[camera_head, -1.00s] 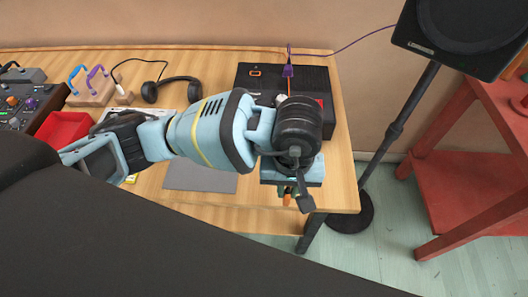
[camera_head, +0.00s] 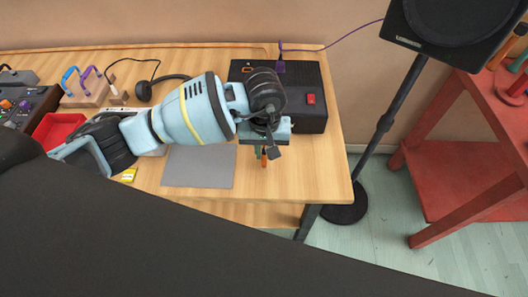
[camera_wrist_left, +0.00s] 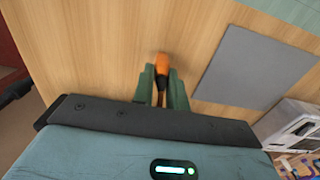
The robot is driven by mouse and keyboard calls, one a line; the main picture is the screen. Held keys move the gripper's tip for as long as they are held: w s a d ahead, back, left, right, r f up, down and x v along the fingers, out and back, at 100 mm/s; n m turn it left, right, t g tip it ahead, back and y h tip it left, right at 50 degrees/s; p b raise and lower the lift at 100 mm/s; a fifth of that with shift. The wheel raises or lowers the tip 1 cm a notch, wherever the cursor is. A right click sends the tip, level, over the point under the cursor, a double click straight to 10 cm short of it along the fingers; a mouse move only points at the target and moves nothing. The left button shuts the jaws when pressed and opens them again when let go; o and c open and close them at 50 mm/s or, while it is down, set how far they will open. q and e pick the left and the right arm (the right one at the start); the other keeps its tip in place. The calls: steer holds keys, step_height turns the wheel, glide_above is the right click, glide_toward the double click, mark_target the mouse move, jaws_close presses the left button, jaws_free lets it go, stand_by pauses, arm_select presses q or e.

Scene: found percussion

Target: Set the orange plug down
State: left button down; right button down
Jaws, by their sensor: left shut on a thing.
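My left gripper (camera_head: 264,155) is shut on the orange plug (camera_head: 264,162), right of the grey mat and in front of the black box. In the left wrist view the orange plug (camera_wrist_left: 162,64) stands out between the two green fingers of my left gripper (camera_wrist_left: 162,78), over bare wood. The grey mat (camera_wrist_left: 250,68) lies to its right there. Whether the plug touches the table (camera_head: 310,165) is hard to tell. My right gripper is not in view.
The black box (camera_head: 315,120) with a red switch stands at the back, a purple plug (camera_head: 280,67) on it. The grey mat (camera_head: 200,168) is empty. A speaker stand (camera_head: 385,120) stands beyond the table's right edge.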

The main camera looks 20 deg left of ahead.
arm_select(q)
steer(key=shift+f, duration=0.65)
steer(key=shift+f, duration=0.1)
steer(key=shift+f, duration=0.15)
steer(key=c, duration=1.4)
jaws_free()
step_height(320, 180, up, 13)
steer(key=shift+f, duration=0.2)
